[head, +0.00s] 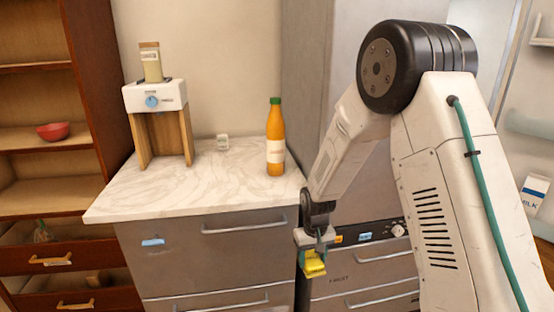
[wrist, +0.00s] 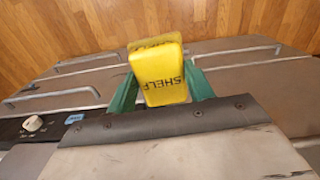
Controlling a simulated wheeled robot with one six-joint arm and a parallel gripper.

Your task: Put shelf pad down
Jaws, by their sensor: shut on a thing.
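The shelf pad is a yellow block with "SHELF" printed on it. In the wrist view the shelf pad (wrist: 160,75) sits between the two green fingers of my gripper (wrist: 160,92), which is shut on it. In the head view the yellow pad (head: 314,264) hangs below my gripper (head: 313,250), in front of the drawer fronts and lower than the countertop edge. The pad is held clear, with wooden floor behind it in the wrist view. My gripper partly hides the pad's upper part in the head view.
Drawers (head: 210,250) lie below. A wooden shelf unit with a red bowl (head: 53,131) stands left.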

